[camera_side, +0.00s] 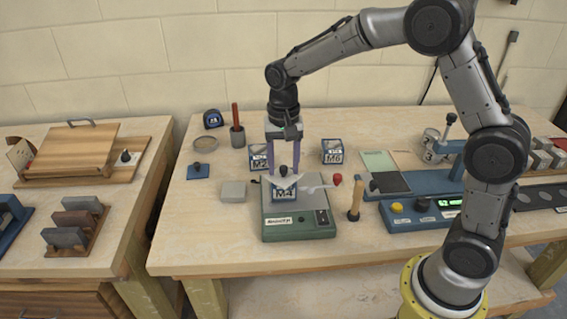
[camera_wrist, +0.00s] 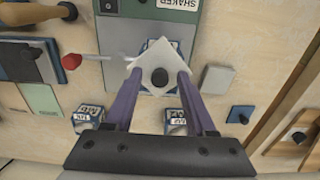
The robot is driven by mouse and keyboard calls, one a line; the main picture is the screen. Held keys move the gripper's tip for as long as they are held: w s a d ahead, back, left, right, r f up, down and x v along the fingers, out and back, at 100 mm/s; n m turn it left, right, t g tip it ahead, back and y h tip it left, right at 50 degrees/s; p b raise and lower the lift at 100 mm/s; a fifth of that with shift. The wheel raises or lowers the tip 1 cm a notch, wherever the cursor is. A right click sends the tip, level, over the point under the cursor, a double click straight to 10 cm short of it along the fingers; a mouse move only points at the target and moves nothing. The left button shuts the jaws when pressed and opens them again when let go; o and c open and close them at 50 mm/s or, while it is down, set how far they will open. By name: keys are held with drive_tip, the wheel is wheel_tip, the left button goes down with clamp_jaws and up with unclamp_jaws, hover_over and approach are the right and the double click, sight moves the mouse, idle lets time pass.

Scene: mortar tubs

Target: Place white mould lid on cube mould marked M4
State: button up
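The white mould lid (camera_wrist: 152,58) is a square plate with a black knob (camera_wrist: 160,78). It lies over the cube mould marked M4 (camera_side: 283,196), turned to the mould's sides, and it also shows in the side view (camera_side: 285,182). I cannot tell whether it sits flat or fully down. The blue-sided mould M4 stands on the green shaker (camera_side: 297,228), with its label facing the side camera. My gripper (camera_side: 284,171) points down over the lid. Its purple fingers stand apart on either side of the knob, with gaps visible in the wrist view (camera_wrist: 160,75).
Two other cube moulds stand behind, one behind the gripper (camera_side: 262,158) and one to its right (camera_side: 332,151). A red-handled tool (camera_side: 337,179) reaches toward M4 from the right. A grey block (camera_side: 233,191) is left of the shaker; a wooden-handled tool (camera_side: 356,198) is right.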

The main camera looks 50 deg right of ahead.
sight(284, 167)
drive_tip(key=shift+r, duration=0.15)
wheel_tip(284, 167, up, 12)
drive_tip(key=s+r+n+t, duration=0.2)
drive_tip(key=s+r+n, duration=0.15)
drive_tip(key=s, duration=0.45)
drive_tip(key=s+f+n+t, duration=0.1)
drive_tip(key=s+f+n, duration=0.1)
drive_tip(key=s, duration=0.6)
drive_tip(key=s+f+n+t, duration=0.2)
drive_tip(key=s+f+n, duration=0.1)
drive_tip(key=s, duration=0.6)
drive_tip(key=shift+d+f+t, duration=0.15)
drive_tip(key=shift+d+t, duration=0.15)
drive_tip(key=shift+s+n, duration=0.1)
drive_tip(key=shift+n, duration=0.15)
